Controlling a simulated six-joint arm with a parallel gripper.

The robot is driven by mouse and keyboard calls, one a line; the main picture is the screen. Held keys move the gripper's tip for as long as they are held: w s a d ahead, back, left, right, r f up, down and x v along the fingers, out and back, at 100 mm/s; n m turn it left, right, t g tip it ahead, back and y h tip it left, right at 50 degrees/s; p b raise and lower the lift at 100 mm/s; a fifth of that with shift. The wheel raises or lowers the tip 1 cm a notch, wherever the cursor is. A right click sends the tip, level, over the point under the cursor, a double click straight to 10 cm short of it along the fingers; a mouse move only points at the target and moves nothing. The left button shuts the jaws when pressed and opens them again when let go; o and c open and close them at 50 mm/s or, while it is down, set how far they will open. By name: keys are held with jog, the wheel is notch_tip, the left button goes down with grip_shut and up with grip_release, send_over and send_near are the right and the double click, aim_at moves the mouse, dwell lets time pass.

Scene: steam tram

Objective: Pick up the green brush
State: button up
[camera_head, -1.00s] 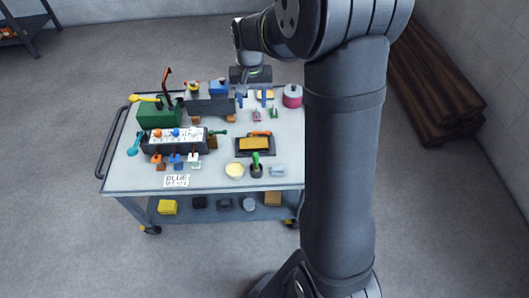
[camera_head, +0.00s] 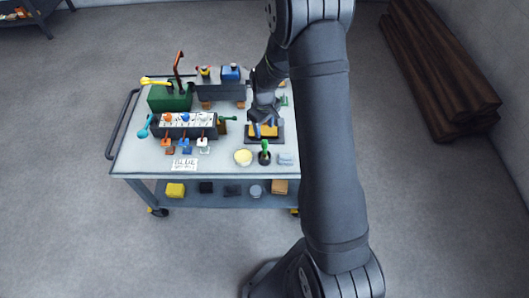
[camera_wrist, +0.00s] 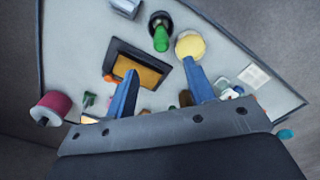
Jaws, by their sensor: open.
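The green brush (camera_head: 265,147) stands with its green handle up in a small dark cup (camera_head: 264,159) near the front edge of the cart top. In the wrist view the brush (camera_wrist: 160,40) and its cup (camera_wrist: 161,19) show near the top, beyond my fingertips. My gripper (camera_head: 265,129) is above the black tray with the yellow-orange pad (camera_head: 277,139), just behind the brush. In the wrist view its two blue fingers (camera_wrist: 158,72) are wide apart with nothing between them. The brush's lower end is hidden in the cup.
A pale yellow disc (camera_head: 243,158) lies left of the brush and a light blue block (camera_head: 286,159) right of it, both close. A lever box (camera_head: 188,126) and a green toolbox (camera_head: 170,98) stand further left. My arm hides the cart's right side.

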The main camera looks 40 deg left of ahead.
aim_at(265, 146)
notch_tip(265, 146, down, 6)
jog(key=shift+r, duration=0.1)
jog(key=shift+s+d+f, duration=0.1)
jog(key=shift+d+f, duration=0.05)
jog(key=shift+f, duration=1.2)
jog(key=shift+s+d+f, duration=0.1)
jog(key=shift+f, duration=1.25)
jog(key=shift+c, duration=0.4)
grip_shut()
